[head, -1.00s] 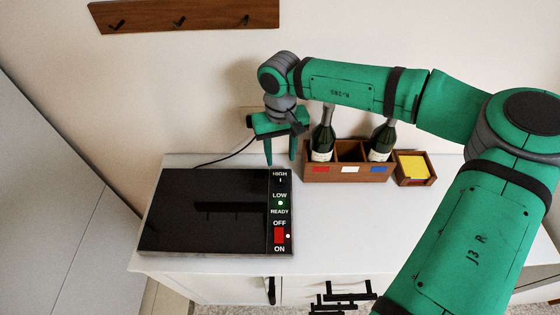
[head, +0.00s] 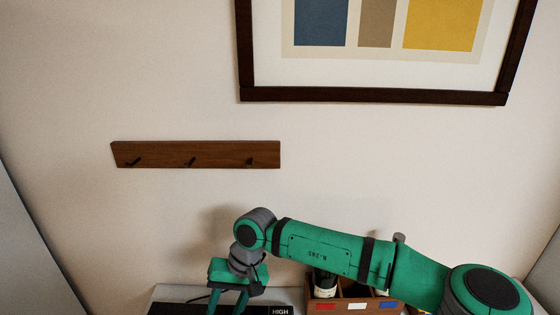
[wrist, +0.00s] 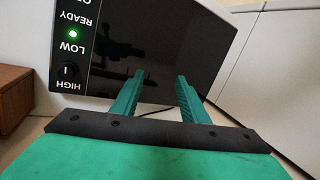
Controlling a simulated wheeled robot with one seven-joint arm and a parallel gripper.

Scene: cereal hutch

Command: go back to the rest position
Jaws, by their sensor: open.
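My gripper (head: 228,303) is low in the head view, fingers pointing down, open and empty. In the wrist view its two green fingers (wrist: 160,95) stand apart with nothing between them. Beyond them is the black hotplate (wrist: 190,40), with a lit green light beside READY and LOW on its panel. In the head view only the hotplate's back edge (head: 188,309) shows at the bottom of the picture.
A wooden box (head: 325,305) with a bottle and coloured labels stands on the counter right of my gripper. A wooden hook rack (head: 215,154) and a framed picture (head: 372,97) hang on the wall. The wall between them and my arm is clear.

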